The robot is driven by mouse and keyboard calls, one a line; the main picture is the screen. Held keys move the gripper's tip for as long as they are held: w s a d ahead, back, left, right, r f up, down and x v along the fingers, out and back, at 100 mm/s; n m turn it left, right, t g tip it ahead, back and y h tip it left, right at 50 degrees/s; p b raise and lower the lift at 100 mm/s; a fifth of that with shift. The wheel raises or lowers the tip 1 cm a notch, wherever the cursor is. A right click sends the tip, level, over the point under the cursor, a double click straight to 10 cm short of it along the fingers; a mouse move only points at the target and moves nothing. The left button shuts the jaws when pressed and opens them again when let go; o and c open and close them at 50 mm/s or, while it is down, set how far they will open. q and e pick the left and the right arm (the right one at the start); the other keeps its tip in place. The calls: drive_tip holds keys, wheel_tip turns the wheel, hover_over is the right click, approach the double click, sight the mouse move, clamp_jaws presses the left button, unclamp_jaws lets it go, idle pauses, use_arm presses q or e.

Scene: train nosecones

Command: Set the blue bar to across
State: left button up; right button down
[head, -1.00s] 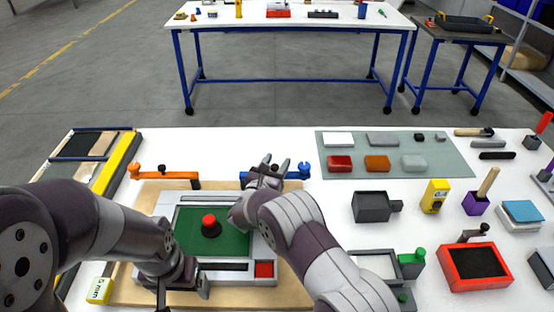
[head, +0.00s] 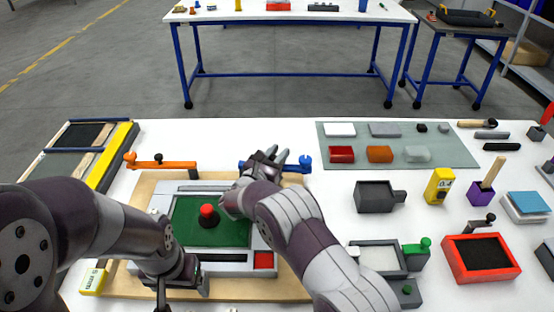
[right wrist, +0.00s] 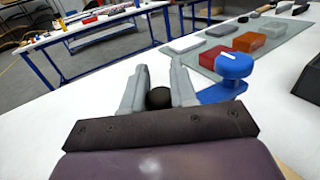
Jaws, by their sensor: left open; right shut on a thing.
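The blue bar (head: 304,162) lies left to right in the head view, along the back edge of the wooden board. Its round blue end knob (right wrist: 234,66) shows at the right wrist view's upper right. My right gripper (head: 279,157) covers the bar's middle. In the right wrist view its fingers (right wrist: 158,92) close around a dark round knob (right wrist: 158,98), which seems to belong to the bar. My left gripper (head: 181,286) is open, low at the front of the board, with nothing seen between its fingers.
An orange bar (head: 177,165) lies left of the blue one. A panel with a green plate (head: 230,231) and a red button (head: 208,213) stands in front, between my arms. A grey-green mat (head: 450,149) with several blocks lies right. White table (head: 300,135) is clear behind the bars.

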drive_tip(key=shift+r, duration=0.15)
drive_tip(key=c, duration=1)
unclamp_jaws()
drive_tip(key=shift+o, duration=0.2)
drive_tip(key=shift+s, duration=0.1)
drive_tip(key=shift+s+a, duration=0.1)
use_arm(q)
wheel_tip(320, 180, down, 2)
drive_tip(key=shift+f+b, duration=0.25)
drive_tip(key=shift+b, duration=0.9)
use_arm(e)
drive_tip(key=v, duration=1.1)
drive_tip(key=shift+s+a, duration=0.2)
drive_tip(key=shift+s, duration=0.2)
